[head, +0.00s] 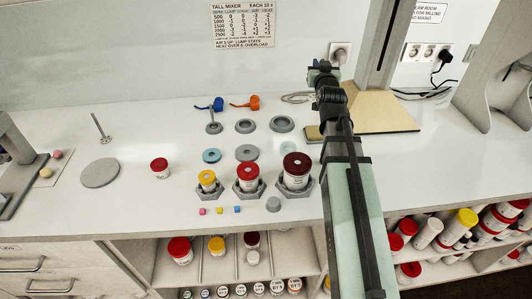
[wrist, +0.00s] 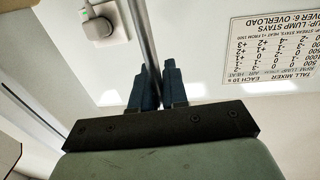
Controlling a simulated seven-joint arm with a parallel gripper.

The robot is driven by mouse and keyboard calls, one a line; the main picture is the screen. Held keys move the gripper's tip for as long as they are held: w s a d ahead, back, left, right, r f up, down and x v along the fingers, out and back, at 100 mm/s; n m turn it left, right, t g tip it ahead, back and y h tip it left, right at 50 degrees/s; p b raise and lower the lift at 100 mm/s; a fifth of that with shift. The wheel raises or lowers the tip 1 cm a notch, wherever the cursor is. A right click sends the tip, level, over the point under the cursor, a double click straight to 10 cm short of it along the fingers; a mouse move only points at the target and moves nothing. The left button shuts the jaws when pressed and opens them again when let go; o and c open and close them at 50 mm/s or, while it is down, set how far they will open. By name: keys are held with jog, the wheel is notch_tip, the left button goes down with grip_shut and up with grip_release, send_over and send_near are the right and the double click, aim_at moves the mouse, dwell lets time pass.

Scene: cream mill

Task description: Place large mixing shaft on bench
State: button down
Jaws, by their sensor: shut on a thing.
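My gripper (wrist: 158,76) is shut on a grey metal rod, the mixing shaft (wrist: 143,38), which passes between the two blue fingers in the wrist view. The shaft's ends are not visible there. In the head view my gripper (head: 322,70) is at the back of the bench (head: 130,215), near the wall, and the held shaft cannot be made out. Whether any part of the shaft touches the bench cannot be told.
Another short shaft (head: 212,124) stands in a grey ring. Lidded jars (head: 297,172) sit in hexagonal holders mid-bench.

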jog(key=shift+s+a+f+n+y, duration=0.1)
jog(key=shift+a+f+n+y, duration=0.45)
jog(key=shift+y, duration=0.2)
jog(key=shift+a+f+n+y, duration=0.3)
jog(key=shift+f+n+y, duration=0.15)
jog(key=shift+f+y, duration=0.25)
jog(key=s+a+r+n+g+y, duration=0.2)
jog(key=s+a+n+g+y, duration=0.35)
jog(key=a+y, duration=0.25)
jog(key=s+a+r+n+g+y, duration=0.2)
jog(key=s+a+n+g+y, duration=0.3)
jog(key=a+n+y, duration=0.25)
notch_tip(320, 180, down, 10)
jog(key=s, duration=0.1)
jog(key=shift+a+g, duration=0.35)
